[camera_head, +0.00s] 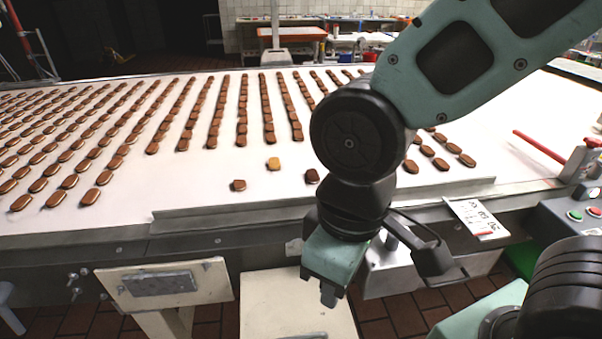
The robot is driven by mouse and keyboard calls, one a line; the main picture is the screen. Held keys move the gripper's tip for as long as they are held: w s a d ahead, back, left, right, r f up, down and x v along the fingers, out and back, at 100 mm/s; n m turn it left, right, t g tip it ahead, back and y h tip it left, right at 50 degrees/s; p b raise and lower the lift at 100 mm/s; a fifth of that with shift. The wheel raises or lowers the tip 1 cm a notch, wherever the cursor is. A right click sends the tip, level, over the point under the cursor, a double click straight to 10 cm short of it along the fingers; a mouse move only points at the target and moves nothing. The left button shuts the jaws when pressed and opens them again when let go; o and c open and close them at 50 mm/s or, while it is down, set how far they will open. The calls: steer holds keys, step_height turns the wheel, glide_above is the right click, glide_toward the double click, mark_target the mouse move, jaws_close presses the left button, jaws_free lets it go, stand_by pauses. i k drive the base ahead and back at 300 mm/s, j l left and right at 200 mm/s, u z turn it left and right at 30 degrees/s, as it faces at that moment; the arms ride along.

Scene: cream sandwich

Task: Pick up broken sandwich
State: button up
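Several brown sandwich cookies lie in long rows on the white conveyor belt (120,220). Apart from the rows, near the front of the belt, lie a yellowish piece (273,163), a small brown piece (238,185) to its left and another brown piece (312,176) to its right, partly beside my arm. I cannot tell for sure which of these is the broken sandwich. My gripper (329,294) points down in front of the belt's edge, below and apart from these pieces. Its fingers are too small to tell whether they are open. My arm hides part of the belt.
A raised metal rail (230,216) runs along the belt's front edge. A red rod (540,147) and a control box with buttons (577,214) stand at the right. A cream panel (296,308) is below the gripper. The belt around the loose pieces is clear.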

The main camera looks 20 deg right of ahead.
mark_target(239, 186)
steer(key=i+j+z, duration=0.1)
steer(key=j, duration=0.3)
steer(key=i+j, duration=0.2)
steer(key=j, duration=0.2)
steer(key=i+j+z, duration=0.15)
steer(key=j, duration=0.25)
steer(key=i+j, duration=0.15)
steer(key=j, duration=0.3)
steer(key=i+j+z, duration=0.15)
steer(key=j, duration=0.7)
steer(key=i+z, duration=0.05)
